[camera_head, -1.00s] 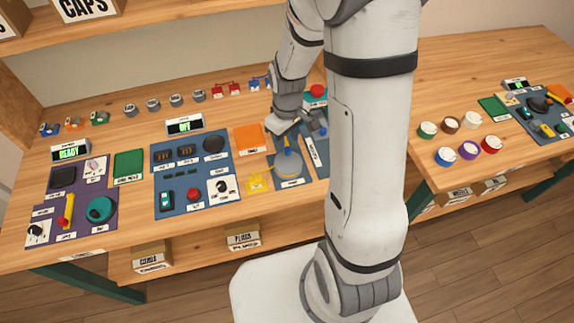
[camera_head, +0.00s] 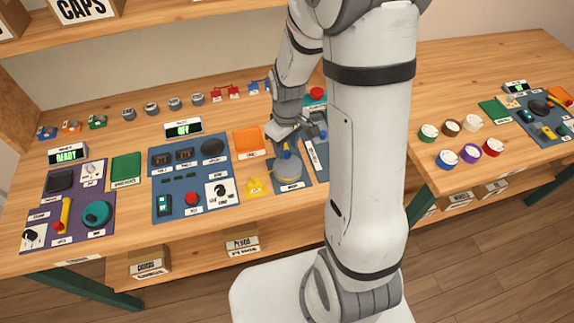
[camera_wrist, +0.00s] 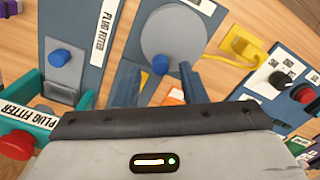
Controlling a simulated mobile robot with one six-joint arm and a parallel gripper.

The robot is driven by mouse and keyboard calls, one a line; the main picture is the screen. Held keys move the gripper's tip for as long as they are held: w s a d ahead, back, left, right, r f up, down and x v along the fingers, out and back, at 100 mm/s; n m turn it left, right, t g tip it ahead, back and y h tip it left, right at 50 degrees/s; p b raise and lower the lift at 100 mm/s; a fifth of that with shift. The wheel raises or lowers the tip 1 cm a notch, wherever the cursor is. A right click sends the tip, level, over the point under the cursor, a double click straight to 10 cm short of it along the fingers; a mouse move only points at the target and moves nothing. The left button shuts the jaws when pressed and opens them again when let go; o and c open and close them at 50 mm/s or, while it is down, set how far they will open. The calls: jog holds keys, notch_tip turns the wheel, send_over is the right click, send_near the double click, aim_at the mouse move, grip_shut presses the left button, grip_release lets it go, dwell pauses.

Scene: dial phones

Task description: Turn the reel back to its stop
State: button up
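The reel is a round light-grey disc (camera_wrist: 172,30) on a blue panel, with a blue knob (camera_wrist: 160,65) near its rim. It also shows in the head view (camera_head: 289,172), with my gripper just behind and above it. My gripper (camera_wrist: 158,74) is open in the wrist view. Its two dark fingers stand on either side of the knob, with gaps visible on both sides. I cannot tell how far down beside the knob the fingertips reach. The stop is not clearly visible.
A grey plate with another blue knob (camera_wrist: 60,60) lies beside the reel panel. A yellow part with a cord (camera_wrist: 245,48) lies on the other side. A teal plug fitter with a red button (camera_wrist: 15,143) is close to the gripper. An orange pad (camera_head: 249,139) lies left of the reel.

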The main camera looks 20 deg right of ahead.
jog(key=shift+f+b, duration=1)
jog(key=shift+f, duration=0.35)
jog(key=shift+r, duration=0.1)
jog(key=shift+r, duration=0.15)
jog(key=shift+c, duration=0.2)
jog(key=c, duration=0.6)
jog(key=shift+o, duration=0.2)
